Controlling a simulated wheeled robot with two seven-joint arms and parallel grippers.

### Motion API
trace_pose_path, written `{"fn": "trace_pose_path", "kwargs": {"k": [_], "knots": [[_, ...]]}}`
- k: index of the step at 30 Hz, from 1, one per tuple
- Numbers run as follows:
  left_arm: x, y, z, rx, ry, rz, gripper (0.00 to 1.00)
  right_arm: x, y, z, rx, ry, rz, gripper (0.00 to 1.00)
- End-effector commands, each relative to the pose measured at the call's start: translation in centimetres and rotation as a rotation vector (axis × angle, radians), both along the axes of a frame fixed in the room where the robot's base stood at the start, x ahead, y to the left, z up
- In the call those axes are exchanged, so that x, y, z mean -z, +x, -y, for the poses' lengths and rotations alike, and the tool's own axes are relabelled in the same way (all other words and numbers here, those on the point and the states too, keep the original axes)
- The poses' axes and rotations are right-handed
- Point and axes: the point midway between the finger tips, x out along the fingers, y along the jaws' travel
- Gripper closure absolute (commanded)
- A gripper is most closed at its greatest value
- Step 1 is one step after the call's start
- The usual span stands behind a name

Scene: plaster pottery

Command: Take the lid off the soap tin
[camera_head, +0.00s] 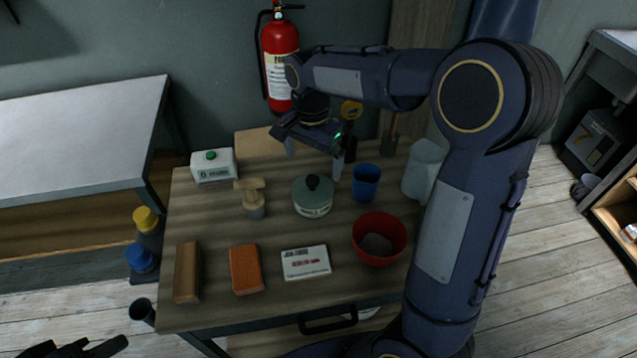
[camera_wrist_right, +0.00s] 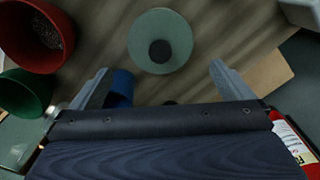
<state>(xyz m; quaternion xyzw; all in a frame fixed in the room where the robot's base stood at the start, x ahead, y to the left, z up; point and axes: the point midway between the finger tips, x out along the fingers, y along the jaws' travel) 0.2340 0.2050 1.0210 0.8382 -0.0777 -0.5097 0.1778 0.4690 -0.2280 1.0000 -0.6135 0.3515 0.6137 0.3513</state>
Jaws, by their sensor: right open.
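The soap tin (camera_head: 313,208) is a round grey-green tin with a pale label, upright on the wooden table. Its lid (camera_head: 302,187) is on top, with a black knob (camera_head: 313,182). In the right wrist view the lid (camera_wrist_right: 145,42) is seen from above, between and beyond the fingertips. My right gripper (camera_head: 314,158) is open and empty, above and just behind the tin, apart from it. In the right wrist view the open fingers (camera_wrist_right: 160,68) point toward the lid's two sides. A dark part, apparently my left gripper (camera_head: 78,348), shows at the bottom left edge; its jaws are unclear.
A blue cup (camera_head: 366,183) stands close right of the tin, a red bucket (camera_head: 379,240) at front right. A wooden-handled tool (camera_head: 252,198) is close left. A white box (camera_head: 213,166), orange block (camera_head: 246,269) and labelled box (camera_head: 306,263) surround it. A green bowl (camera_wrist_right: 25,95) shows too.

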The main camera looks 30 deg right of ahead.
Motion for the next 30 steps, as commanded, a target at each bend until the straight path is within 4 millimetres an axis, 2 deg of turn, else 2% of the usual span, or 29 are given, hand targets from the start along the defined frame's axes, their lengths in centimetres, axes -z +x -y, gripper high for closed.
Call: {"fn": "trace_pose_path", "kwargs": {"k": [15,24,30], "knots": [[-0.6,0.0,0.0,0.000,0.000,0.000,0.64,6.7,-0.1,-0.1,0.000,-0.001,-0.003,0.00],[-0.6,0.0,0.0,0.000,0.000,0.000,0.64,7.3,-0.1,-0.1,-0.001,0.001,0.000,0.00],[-0.6,0.0,0.0,0.000,0.000,0.000,0.64,7.2,-0.1,-0.1,-0.001,0.001,0.000,0.25]]}}
